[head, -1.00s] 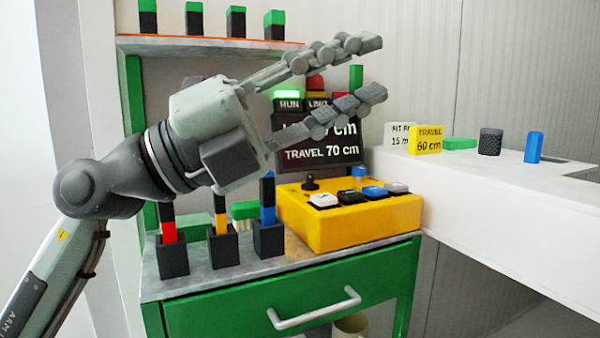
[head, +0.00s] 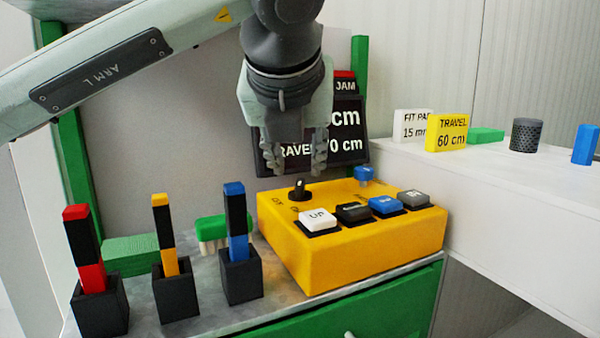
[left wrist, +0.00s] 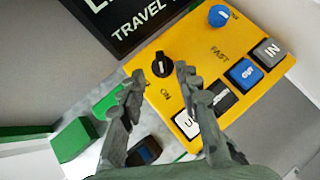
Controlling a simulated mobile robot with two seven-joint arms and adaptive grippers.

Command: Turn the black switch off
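The black switch (head: 299,190) is a round knob with a raised grip, at the back left of the yellow control box (head: 350,256). In the left wrist view the switch (left wrist: 161,66) has a white mark that appears to point toward the ON label. My left gripper (head: 294,164) points down just above the switch in the head view, its fingers spread and empty. In the left wrist view its fingertips (left wrist: 160,74) lie to either side of the switch; whether they touch it I cannot tell. My right gripper is in neither view.
White, black, blue and grey buttons line the box front, and a blue knob (head: 364,174) stands at its back right. A dark display (head: 342,150) stands behind. Red, yellow and blue-marked sticks in black holders (head: 240,277) and a green brush (head: 222,228) are at left.

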